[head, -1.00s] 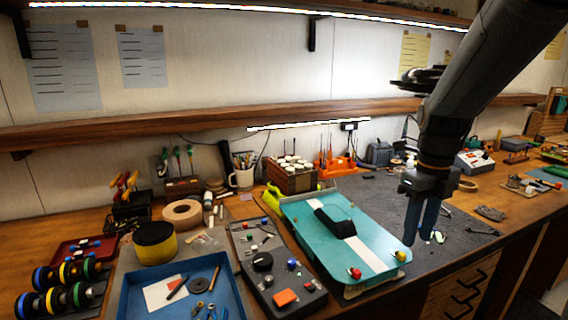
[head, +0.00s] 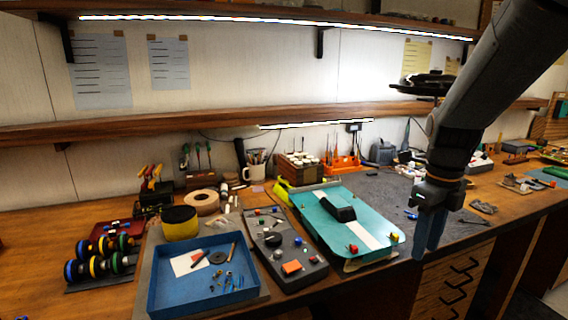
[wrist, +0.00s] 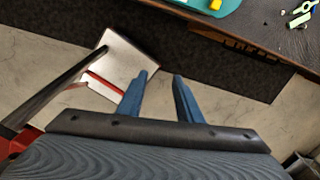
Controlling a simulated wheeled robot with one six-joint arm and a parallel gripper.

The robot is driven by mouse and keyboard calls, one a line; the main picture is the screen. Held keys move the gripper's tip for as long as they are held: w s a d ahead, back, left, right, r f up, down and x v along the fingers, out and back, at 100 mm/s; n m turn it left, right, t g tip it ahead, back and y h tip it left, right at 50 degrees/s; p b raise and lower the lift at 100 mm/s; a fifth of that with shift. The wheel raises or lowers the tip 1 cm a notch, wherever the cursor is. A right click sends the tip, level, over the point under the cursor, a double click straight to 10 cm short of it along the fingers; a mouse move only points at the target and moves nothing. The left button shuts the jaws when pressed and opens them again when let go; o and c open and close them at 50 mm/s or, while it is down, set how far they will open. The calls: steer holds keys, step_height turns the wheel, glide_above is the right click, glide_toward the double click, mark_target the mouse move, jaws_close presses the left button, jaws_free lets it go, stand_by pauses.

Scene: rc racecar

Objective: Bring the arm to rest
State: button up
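My gripper (head: 430,232) hangs at the end of my arm, fingers pointing down, to the right of the teal racecar body (head: 376,234). In the wrist view my gripper (wrist: 161,88) shows two blue fingers spread apart with nothing between them. Below the fingers in that view is the grey floor, with the bench edge beyond. The teal body lies on the bench with a white stripe and a black block on it. A corner of the teal body also shows at the top of the wrist view (wrist: 230,6).
A blue tray (head: 158,285) with small parts, a grey parts tray (head: 268,262) and a dumbbell-like wheel rack (head: 98,262) stand left on the bench. A pale panel (wrist: 128,65) lies low near the floor.

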steer(key=s+a+f+n, duration=0.4)
steer(key=a+n, duration=0.1)
steer(key=n, duration=1)
steer(key=s+a+f+n+t, duration=0.1)
steer(key=s+a+f+n, duration=0.3)
steer(key=n, duration=1.1)
steer(key=shift+s+a+f, duration=0.4)
steer(key=shift+s+a, duration=0.1)
steer(key=shift+a, duration=0.75)
